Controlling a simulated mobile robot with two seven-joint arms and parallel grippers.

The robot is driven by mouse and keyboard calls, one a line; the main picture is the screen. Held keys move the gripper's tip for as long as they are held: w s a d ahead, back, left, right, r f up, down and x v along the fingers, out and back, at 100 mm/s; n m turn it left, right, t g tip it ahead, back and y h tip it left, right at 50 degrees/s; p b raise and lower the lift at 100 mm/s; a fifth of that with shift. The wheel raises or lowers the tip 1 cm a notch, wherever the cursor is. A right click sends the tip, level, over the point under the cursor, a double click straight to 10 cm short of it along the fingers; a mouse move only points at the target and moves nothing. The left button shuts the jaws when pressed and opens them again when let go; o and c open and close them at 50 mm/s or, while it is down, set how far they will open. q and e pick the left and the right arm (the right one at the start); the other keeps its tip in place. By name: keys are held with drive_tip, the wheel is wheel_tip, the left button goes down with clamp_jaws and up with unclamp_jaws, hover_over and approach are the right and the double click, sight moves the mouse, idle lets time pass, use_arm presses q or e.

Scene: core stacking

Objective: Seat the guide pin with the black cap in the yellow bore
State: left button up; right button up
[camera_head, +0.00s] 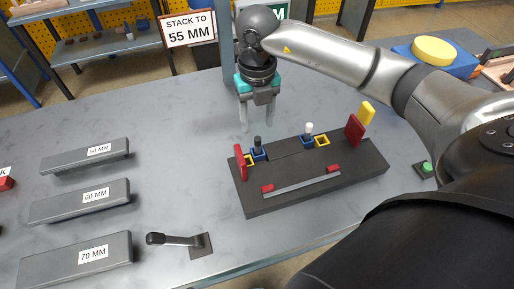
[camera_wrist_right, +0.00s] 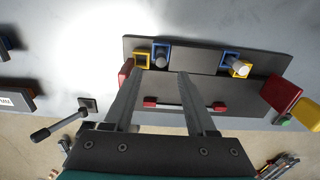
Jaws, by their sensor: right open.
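The black-capped guide pin (camera_head: 257,142) stands upright in a blue-framed bore at the left of the dark fixture block (camera_head: 315,181). The left yellow bore (camera_head: 250,161) is beside that blue bore and partly hidden by a red plate. A white-capped pin (camera_head: 309,128) stands in another blue-framed bore, with the right yellow bore (camera_head: 322,141) beside it. My right gripper (camera_head: 257,124) is open and empty, pointing down above and behind the black-capped pin. In the right wrist view, the black-capped pin (camera_wrist_right: 161,59) appears between the open fingers' lines. My left gripper is not in view.
Red plates (camera_head: 355,129) rise at both ends of the fixture. A grey bar (camera_head: 300,184) with red ends lies along its front. Labelled grey blocks (camera_head: 78,203) lie at left, and a lever (camera_head: 178,240) is at front. The table behind the fixture is clear.

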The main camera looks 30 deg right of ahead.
sight(258, 138)
wheel_tip(258, 138, down, 8)
drive_tip(key=shift+d+f+b, duration=0.1)
drive_tip(key=shift+b, duration=0.5)
clamp_jaws()
idle(0.5)
